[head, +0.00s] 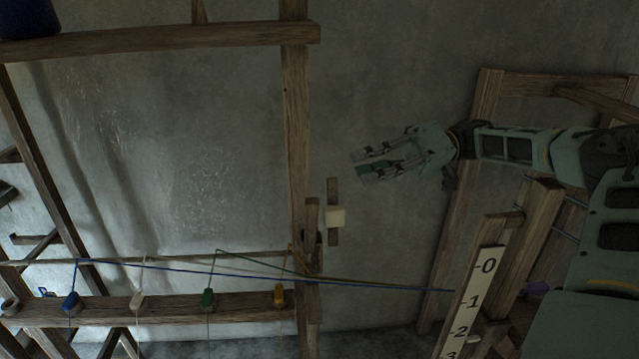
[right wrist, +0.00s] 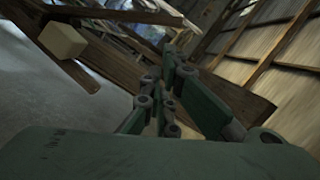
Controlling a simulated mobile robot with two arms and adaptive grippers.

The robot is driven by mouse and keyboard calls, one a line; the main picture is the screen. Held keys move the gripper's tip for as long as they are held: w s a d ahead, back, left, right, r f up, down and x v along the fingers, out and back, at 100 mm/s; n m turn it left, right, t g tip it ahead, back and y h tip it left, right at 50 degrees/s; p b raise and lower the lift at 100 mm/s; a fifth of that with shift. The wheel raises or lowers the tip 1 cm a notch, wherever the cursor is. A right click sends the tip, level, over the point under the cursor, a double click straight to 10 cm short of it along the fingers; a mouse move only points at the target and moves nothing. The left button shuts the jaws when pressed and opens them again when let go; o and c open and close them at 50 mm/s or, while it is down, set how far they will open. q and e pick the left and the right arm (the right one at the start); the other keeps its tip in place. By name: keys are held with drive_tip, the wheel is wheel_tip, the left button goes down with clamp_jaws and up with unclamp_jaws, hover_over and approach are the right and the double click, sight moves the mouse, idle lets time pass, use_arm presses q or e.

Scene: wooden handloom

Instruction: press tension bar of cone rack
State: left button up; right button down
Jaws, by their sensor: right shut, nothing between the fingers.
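The cone rack (head: 293,120) is a wooden frame in the left half of the head view, with a tall post and cross beams. A short upright wooden bar with a pale block (head: 335,217) is beside the post; I take it for the tension bar, but cannot be sure. The pale block also shows at the upper left in the right wrist view (right wrist: 62,40). My right gripper (head: 358,168) is shut and empty, above and to the right of the block, apart from it in the picture. My left gripper is not in view.
Colored threads run from small weights (head: 208,298) on a lower beam to the right. A post with a numbered scale (head: 474,300) stands at the lower right, below my right arm. A wooden frame (head: 487,95) is behind the arm. A blue object (head: 28,18) is at the top left.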

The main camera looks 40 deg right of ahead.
drive_tip(key=b+x, duration=0.2)
drive_tip(key=x, duration=0.8)
drive_tip(key=shift+b, duration=0.3)
drive_tip(key=shift+s+a+r, duration=0.1)
drive_tip(key=shift+s+a, duration=0.05)
